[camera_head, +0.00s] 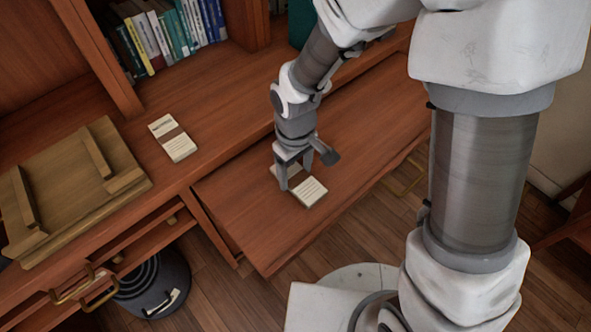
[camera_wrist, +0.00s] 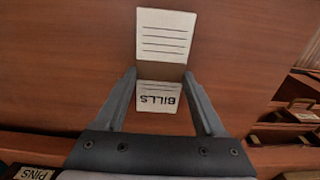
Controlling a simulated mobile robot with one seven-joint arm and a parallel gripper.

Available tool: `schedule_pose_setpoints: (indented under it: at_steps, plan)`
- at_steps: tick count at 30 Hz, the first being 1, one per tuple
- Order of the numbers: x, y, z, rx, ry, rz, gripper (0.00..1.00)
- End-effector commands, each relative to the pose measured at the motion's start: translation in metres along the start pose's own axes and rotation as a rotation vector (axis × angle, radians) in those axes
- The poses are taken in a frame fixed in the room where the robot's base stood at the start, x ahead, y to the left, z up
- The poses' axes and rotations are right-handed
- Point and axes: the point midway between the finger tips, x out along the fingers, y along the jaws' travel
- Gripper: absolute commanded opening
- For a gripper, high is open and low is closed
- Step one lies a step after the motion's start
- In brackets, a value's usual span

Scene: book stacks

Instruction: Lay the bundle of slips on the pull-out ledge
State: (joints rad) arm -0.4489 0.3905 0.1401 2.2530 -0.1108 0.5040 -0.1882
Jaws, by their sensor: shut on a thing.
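My gripper (camera_head: 296,176) is shut on a bundle of cream slips (camera_head: 311,193) above or at the surface of the reddish-brown pull-out ledge (camera_head: 355,125). I cannot tell whether the bundle touches the ledge. In the wrist view the bundle (camera_wrist: 164,35) sits between my two fingers (camera_wrist: 160,73). It has ruled lines, a brown band across its middle and the word BILLS, upside down. A second, similar banded bundle (camera_head: 173,138) lies on the desk top, left of the ledge.
A wooden tray-like board (camera_head: 75,190) lies on the desk at left. Books (camera_head: 165,35) stand on the shelf behind. Drawers with brass handles (camera_head: 85,285) and a dark round bin (camera_head: 152,285) are below. The ledge has bare room around the bundle.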

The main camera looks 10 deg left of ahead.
Motion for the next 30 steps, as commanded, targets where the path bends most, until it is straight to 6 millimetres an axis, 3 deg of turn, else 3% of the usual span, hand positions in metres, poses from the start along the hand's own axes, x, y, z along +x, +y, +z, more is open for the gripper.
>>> schedule_pose_setpoints:
  at_steps: [1, 5, 16, 30]
  plan:
    - [0.002, 0.000, 0.000, 0.000, 0.000, 0.000, 0.75]
    - [0.001, 0.000, 0.000, 0.000, 0.000, 0.000, 0.98]
    - [-0.007, 0.000, 0.000, 0.000, 0.000, 0.000, 1.00]
    - [-0.101, 0.001, -0.001, 0.000, 0.003, 0.001, 1.00]
